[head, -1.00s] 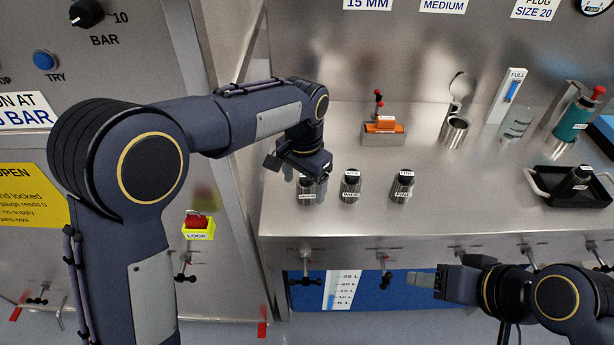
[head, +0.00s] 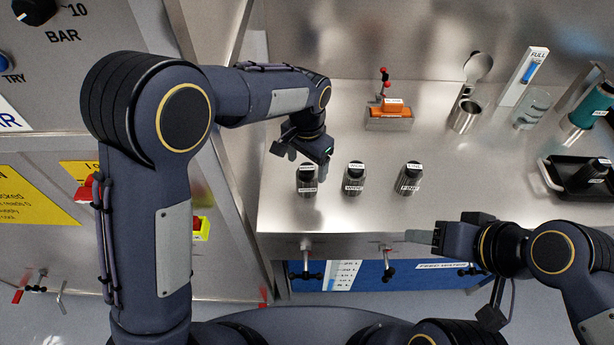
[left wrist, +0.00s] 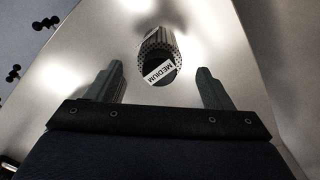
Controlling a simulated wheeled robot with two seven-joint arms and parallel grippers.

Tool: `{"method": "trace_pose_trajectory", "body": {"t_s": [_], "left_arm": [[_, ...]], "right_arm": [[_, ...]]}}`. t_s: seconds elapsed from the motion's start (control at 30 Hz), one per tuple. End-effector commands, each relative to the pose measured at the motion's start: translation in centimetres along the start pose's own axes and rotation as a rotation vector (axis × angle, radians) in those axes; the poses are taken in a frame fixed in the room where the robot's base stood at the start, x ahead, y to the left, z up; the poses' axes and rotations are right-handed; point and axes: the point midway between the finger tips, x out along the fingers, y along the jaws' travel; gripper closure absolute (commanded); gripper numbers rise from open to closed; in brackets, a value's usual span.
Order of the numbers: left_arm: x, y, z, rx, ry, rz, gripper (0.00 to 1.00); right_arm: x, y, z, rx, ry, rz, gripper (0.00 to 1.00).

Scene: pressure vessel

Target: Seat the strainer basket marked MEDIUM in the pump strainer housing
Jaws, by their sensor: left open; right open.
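The strainer basket marked MEDIUM (head: 307,182) is a small dark-topped metal cylinder, leftmost of three on the steel bench. In the left wrist view this basket (left wrist: 160,58) shows its perforated wall and MEDIUM label. My left gripper (head: 301,156) is open above it, apart from it; the basket lies ahead between the fingers in the wrist view. An open steel cup with a raised round lid (head: 465,117), apparently the pump strainer housing, stands further back right. My right gripper (head: 420,237) is open and empty in front of the bench edge.
Baskets labelled WIDE (head: 353,180) and FINE (head: 409,180) stand to the right. An orange block on a steel stand (head: 389,117) is behind them. A glass beaker (head: 532,108), a teal cylinder (head: 593,105) and a black tray (head: 566,198) are at right. The bench middle is clear.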

Motion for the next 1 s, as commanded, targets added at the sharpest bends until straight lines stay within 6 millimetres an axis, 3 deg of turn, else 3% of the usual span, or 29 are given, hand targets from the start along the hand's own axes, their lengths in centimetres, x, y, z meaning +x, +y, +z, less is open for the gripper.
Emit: {"method": "trace_pose_trajectory", "body": {"t_s": [0.2, 0.43, 0.83, 1.0], "left_arm": [[2.2, 0.0, 0.1, -0.001, -0.001, 0.000, 0.26], [2.3, 0.0, 0.0, -0.001, 0.001, 0.000, 0.26], [2.3, 0.0, 0.0, -0.001, 0.001, 0.000, 0.78], [2.3, 0.0, 0.0, -0.001, 0.002, 0.000, 0.78]], "right_arm": [[-0.4, -0.2, -0.2, 0.000, 0.000, 0.000, 0.45], [-0.4, -0.2, -0.2, 0.000, 0.000, 0.000, 0.45], [-0.4, -0.2, -0.2, 0.000, 0.000, 0.000, 0.45], [-0.4, -0.2, -0.2, 0.000, 0.000, 0.000, 0.45]]}}
